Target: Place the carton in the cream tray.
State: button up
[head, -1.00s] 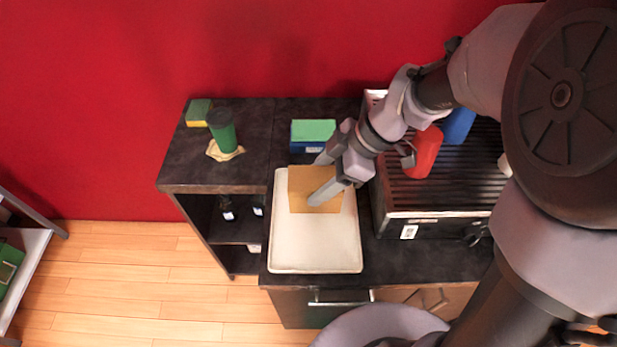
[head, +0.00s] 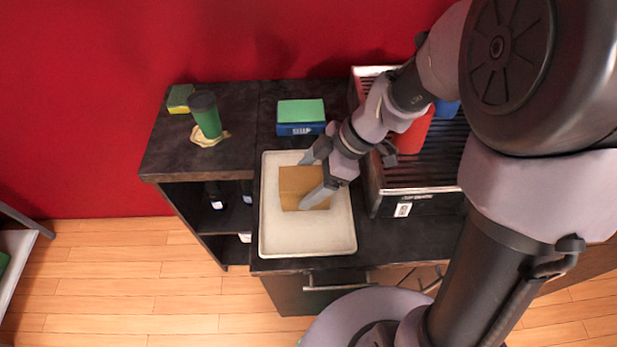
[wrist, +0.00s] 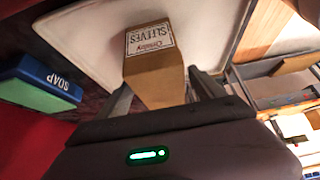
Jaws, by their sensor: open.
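The brown carton (head: 300,188) is at the back part of the cream tray (head: 305,235), inside its rim in the head view. In the wrist view the carton (wrist: 155,75), with "SLEEVES" printed on its end, is over the white tray surface (wrist: 90,30). My gripper (head: 310,180) is open, with one finger on each side of the carton. The carton appears to rest on the tray; its underside is hidden.
A blue soap box with a green sponge (head: 301,112) stands just behind the tray. A black ribbed machine (head: 425,165) with a red cup (head: 412,135) is close on the right. A green cup (head: 207,118) stands on a cloth at the left. The tray's front is clear.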

jog(key=shift+r+p, duration=0.35)
jog(key=shift+p, duration=0.05)
jog(key=p+v, duration=0.4)
jog(key=v, duration=0.7)
jog(key=s+r+m+t+h, duration=0.2)
jog(key=s+r+m, duration=0.2)
jog(key=m, duration=0.7)
jog(key=s+r+m+t+h, duration=0.2)
jog(key=s+r+m, duration=0.3)
jog(key=s+m, duration=0.3)
jog(key=m+t, duration=0.1)
jog(key=m, duration=0.2)
jog(key=shift+s+d+t+h, duration=0.15)
jog(key=shift+d+t+h, duration=0.15)
jog(key=shift+f, duration=0.1)
